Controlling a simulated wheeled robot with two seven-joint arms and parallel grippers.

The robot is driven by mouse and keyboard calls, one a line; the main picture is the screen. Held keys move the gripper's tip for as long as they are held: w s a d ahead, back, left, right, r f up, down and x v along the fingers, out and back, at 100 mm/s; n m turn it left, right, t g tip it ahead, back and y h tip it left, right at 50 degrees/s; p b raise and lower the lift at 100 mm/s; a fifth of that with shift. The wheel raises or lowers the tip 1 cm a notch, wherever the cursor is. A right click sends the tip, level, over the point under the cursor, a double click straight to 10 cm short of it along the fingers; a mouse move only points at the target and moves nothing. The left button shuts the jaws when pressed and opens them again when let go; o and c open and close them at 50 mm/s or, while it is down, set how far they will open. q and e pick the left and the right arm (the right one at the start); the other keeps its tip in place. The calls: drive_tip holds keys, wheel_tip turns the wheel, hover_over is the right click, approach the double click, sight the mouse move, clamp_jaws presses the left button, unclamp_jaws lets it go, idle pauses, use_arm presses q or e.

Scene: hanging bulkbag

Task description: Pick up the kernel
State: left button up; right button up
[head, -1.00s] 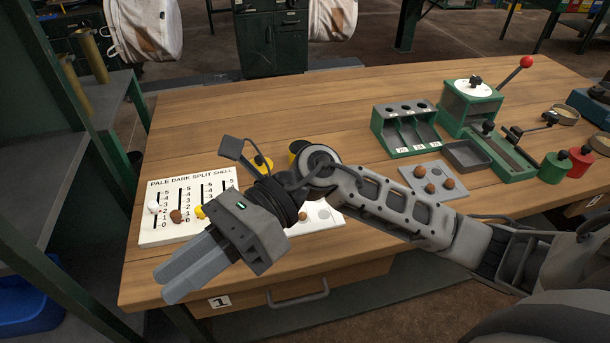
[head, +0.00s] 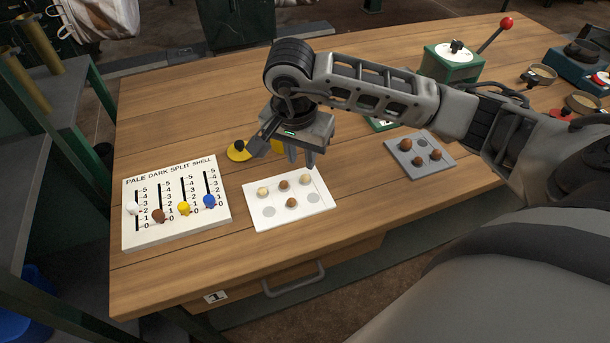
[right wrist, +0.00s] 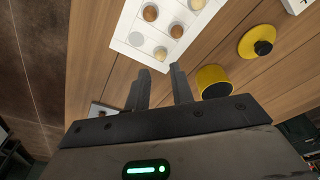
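Several round kernels sit on the white card (head: 327,204) in the head view: a pale one (head: 263,191), a brown one (head: 284,184), a light tan one (head: 306,181) and a lower brown one (head: 292,202). Two grey spots on the card are bare. Three brown kernels (head: 405,145) lie on the grey plate (head: 440,168) to the right. My right gripper (head: 301,164) points down above the card's far right edge. In the right wrist view its fingers (right wrist: 162,70) are apart with nothing between them, near the card (right wrist: 125,24). My left gripper is out of view.
A scoreboard (head: 175,240) with coloured sliders lies left of the card. A yellow lid (head: 238,153) with a black knob and a yellow cup (right wrist: 212,80) stand close by my right gripper. A green device (head: 450,66) is farther back. The wood at the left rear is clear.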

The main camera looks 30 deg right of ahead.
sight(305, 176)
drive_tip(key=shift+w+d+f+p, duration=0.15)
drive_tip(key=shift+d+f+p, duration=0.1)
drive_tip(key=shift+f, duration=0.85)
drive_tip(key=shift+w+d+f+p, duration=0.1)
drive_tip(key=shift+d+f, duration=0.1)
drive_tip(key=shift+f, duration=0.9)
drive_tip(key=shift+w+d+f+p, duration=0.15)
drive_tip(key=shift+d+f+p, duration=0.1)
drive_tip(key=shift+f, duration=0.85)
clamp_jaws()
